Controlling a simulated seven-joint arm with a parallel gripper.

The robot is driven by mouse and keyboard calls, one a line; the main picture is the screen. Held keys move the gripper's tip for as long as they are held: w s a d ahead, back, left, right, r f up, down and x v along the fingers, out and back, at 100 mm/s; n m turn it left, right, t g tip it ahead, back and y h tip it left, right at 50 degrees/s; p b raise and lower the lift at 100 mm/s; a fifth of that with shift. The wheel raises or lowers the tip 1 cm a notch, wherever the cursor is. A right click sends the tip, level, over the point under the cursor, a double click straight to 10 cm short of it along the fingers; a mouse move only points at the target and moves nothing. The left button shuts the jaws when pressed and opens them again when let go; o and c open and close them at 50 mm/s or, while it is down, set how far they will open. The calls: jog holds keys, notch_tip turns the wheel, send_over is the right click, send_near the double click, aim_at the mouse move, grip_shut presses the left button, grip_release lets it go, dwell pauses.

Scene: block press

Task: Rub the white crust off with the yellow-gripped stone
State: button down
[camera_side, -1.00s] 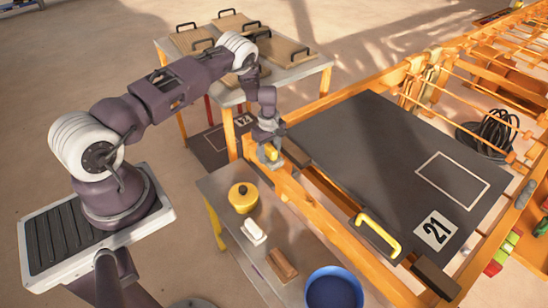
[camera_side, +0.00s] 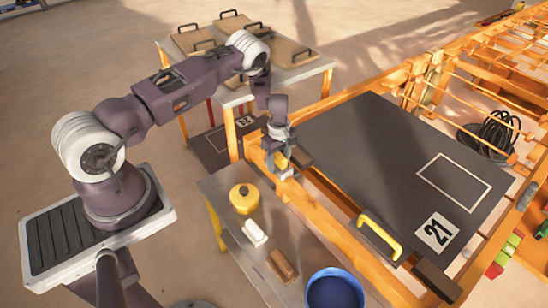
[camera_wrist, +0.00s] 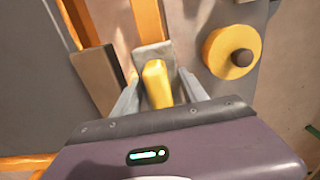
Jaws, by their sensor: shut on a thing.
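My gripper (camera_side: 281,166) is shut on the yellow grip of the stone (camera_side: 280,161), over the orange rail (camera_side: 322,207) between the small grey table and the dark panel. In the wrist view the yellow grip (camera_wrist: 157,85) sits between my two fingers, with the grey stone (camera_wrist: 152,54) showing beyond it. The stone is over the orange beam (camera_wrist: 147,18); whether it touches cannot be told. I cannot make out the white crust; the stone and fingers hide part of the rail.
The grey side table (camera_side: 225,185) holds a yellow lidded pot (camera_side: 244,199), a white block (camera_side: 254,232), a brown block (camera_side: 283,265) and a blue bowl (camera_side: 335,291). The dark panel (camera_side: 375,150) with a yellow handle (camera_side: 380,236) lies right of my gripper.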

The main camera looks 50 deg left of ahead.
aim_at(286, 171)
jog(key=shift+d, duration=2.05)
jog(key=shift+r, duration=4.15)
